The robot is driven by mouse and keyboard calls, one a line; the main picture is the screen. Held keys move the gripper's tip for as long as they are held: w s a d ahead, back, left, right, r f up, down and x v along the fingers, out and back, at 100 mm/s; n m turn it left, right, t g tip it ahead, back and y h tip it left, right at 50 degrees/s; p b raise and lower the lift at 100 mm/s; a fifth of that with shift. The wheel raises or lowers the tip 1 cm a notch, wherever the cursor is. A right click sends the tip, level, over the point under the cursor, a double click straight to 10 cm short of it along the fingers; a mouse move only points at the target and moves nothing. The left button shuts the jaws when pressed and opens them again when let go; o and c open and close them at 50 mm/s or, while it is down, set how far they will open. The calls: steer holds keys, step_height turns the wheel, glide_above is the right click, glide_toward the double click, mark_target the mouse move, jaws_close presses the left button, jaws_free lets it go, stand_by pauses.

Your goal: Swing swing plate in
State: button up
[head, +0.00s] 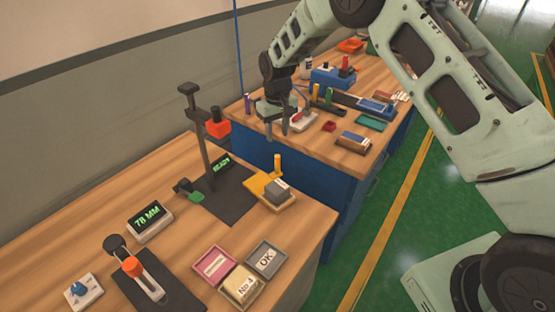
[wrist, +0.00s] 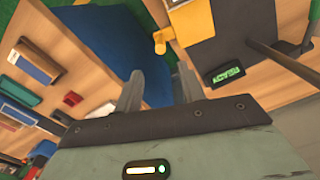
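The yellow swing plate (head: 262,186) sticks out to the right of a black base (head: 230,198) on the near wooden bench. A grey block (head: 279,188) lies on it, and an upright yellow post (head: 277,165) stands at its back edge. The post also shows at the top of the wrist view (wrist: 160,38), beyond my fingers. My gripper (head: 277,130) is past the post, near the gap between the two benches and apart from the plate. In the wrist view my gripper (wrist: 158,88) has its fingers spread with nothing between them.
A dark column (head: 198,130) with an orange head (head: 218,128) rises from the base. A 78 MM display (head: 150,220), trays (head: 212,264) and an orange-knobbed device (head: 140,277) stand on the near bench. The far bench (head: 300,142) is cluttered with blocks and tools.

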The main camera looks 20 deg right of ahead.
mark_target(277, 156)
step_height(277, 156, down, 13)
steer(key=p, duration=0.3)
steer(key=shift+p, duration=0.3)
jaws_close()
